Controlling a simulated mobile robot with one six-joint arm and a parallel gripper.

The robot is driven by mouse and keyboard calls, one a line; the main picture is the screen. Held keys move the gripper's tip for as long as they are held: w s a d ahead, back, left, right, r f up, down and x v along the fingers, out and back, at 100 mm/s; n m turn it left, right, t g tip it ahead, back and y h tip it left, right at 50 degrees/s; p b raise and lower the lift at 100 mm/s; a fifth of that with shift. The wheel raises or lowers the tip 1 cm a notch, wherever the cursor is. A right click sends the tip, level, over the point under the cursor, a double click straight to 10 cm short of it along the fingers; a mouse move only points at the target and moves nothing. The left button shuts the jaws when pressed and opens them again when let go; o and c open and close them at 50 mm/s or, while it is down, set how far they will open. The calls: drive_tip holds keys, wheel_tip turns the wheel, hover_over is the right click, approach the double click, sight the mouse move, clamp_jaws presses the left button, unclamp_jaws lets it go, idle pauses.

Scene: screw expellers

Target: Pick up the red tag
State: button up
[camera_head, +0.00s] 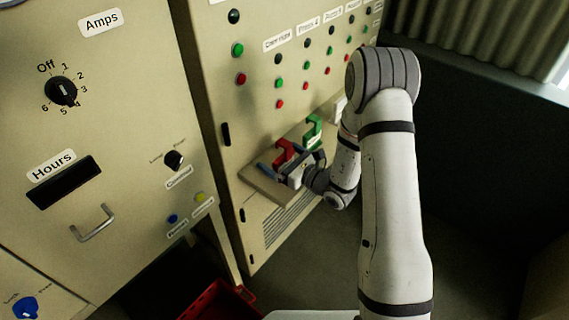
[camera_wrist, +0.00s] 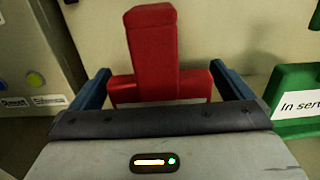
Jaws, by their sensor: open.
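The red tag (camera_head: 283,152) stands on a small shelf (camera_head: 262,187) on the front of the cabinet. In the wrist view the red tag (camera_wrist: 153,55) stands upright, with a wide lower part and a narrower upper part. My gripper (camera_head: 283,168) is at the shelf in front of it. In the wrist view my gripper (camera_wrist: 165,85) is open, with one blue finger on each side of the tag's lower part. The fingers look close to its sides; I cannot tell whether they touch. My gripper's body hides the tag's bottom.
A green tag (camera_head: 313,131) with a white label stands to the right of the red one; it also shows in the wrist view (camera_wrist: 300,85). Cabinet panels with buttons rise behind the shelf. A red crate (camera_head: 218,300) is on the floor at the bottom.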

drive_tip(key=c, duration=1.1)
